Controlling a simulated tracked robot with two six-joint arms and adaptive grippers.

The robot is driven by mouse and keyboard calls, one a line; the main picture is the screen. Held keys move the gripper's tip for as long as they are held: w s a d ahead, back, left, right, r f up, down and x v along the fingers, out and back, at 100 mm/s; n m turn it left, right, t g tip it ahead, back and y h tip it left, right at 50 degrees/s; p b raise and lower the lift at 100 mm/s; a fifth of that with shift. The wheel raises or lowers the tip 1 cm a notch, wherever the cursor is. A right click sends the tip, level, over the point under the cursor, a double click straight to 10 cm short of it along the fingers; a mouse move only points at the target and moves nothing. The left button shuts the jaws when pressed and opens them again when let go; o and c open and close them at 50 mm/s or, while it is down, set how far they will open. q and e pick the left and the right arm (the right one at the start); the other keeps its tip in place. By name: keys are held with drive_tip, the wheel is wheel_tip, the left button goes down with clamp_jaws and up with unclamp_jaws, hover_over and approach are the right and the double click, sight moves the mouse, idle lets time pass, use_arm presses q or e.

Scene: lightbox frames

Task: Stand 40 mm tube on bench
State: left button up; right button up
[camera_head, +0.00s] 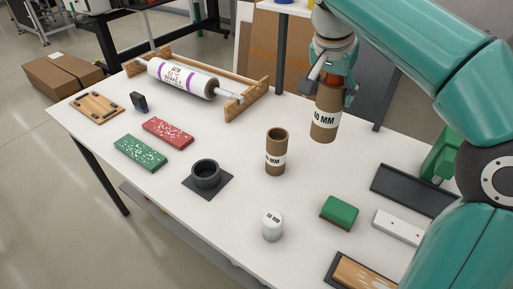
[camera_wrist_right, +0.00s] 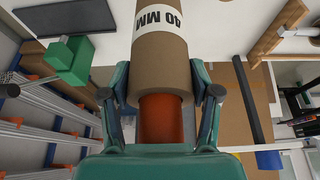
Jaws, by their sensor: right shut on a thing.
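My right gripper (camera_head: 333,82) is shut on a brown cardboard tube (camera_head: 326,108) with a white label. In the right wrist view the label on this tube (camera_wrist_right: 160,55) reads 40 MM, and the fingers (camera_wrist_right: 162,95) sit on either side of its end. The tube hangs nearly upright, apparently above the far part of the white bench (camera_head: 235,135); its exact height is hard to tell. A second brown tube (camera_head: 276,145) with a white label stands upright on the bench, apart from the held one. My left gripper is not in view.
A black ring holder (camera_head: 207,175) and a small white labelled cylinder (camera_head: 272,228) stand nearer the front. A green block (camera_head: 339,211), dark tray (camera_head: 412,190) and white strip (camera_head: 398,227) lie at right. A wooden rack (camera_head: 247,101) with a roll is at back left. Bench between the tubes is clear.

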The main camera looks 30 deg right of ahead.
drive_tip(key=shift+f, duration=0.5)
wheel_tip(320, 180, down, 19)
drive_tip(key=b, duration=0.3)
drive_tip(key=shift+w+a, duration=0.1)
drive_tip(key=shift+f, duration=0.15)
drive_tip(key=o, duration=1.6)
drive_tip(key=shift+c, duration=0.2)
